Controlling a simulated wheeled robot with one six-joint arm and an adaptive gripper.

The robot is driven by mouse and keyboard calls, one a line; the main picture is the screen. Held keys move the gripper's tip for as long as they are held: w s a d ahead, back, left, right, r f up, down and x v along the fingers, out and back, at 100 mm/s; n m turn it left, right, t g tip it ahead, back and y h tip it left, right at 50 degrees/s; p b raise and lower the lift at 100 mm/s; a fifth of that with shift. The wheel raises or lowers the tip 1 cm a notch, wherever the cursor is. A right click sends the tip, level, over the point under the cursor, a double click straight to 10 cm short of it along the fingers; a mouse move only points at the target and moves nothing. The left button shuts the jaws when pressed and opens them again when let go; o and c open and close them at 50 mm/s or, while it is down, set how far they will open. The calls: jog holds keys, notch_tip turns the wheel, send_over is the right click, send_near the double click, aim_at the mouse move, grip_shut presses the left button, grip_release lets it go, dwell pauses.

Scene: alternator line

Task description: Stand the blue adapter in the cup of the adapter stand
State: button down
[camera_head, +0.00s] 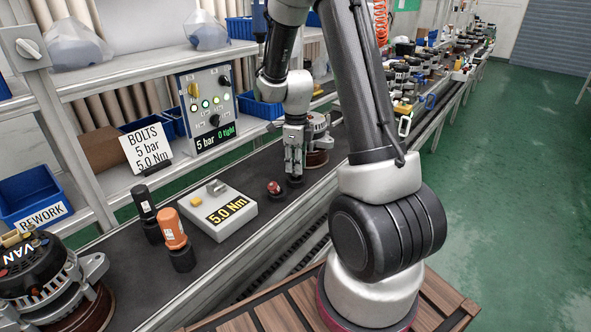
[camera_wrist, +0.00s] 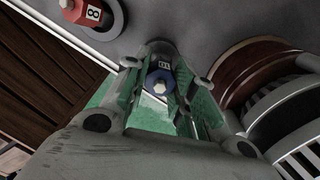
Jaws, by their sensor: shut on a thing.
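My gripper (camera_head: 293,170) points down over the dark conveyor surface, between the red adapter and an alternator. In the wrist view my gripper (camera_wrist: 160,98) is shut on the blue adapter (camera_wrist: 159,77), which has a pale square tip and a small white label. A dark round rim (camera_wrist: 156,47) shows just behind the blue adapter, likely the stand's cup. I cannot tell whether the adapter is in it or above it. A red adapter (camera_head: 273,187) stands close to the left of my gripper; it also shows in the wrist view (camera_wrist: 86,12), marked 8.
An alternator (camera_head: 317,140) stands close behind the gripper, right of it in the wrist view (camera_wrist: 285,105). A 5.0 Nm box (camera_head: 218,210), an orange-topped tool (camera_head: 172,230) and a black-topped tool (camera_head: 145,205) stand to the left. Another alternator (camera_head: 45,275) is at front left.

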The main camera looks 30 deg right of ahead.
jog(key=shift+f, duration=1.15)
jog(key=shift+f, duration=0.2)
jog(key=c, duration=1.2)
grip_release()
jog(key=shift+r, duration=0.1)
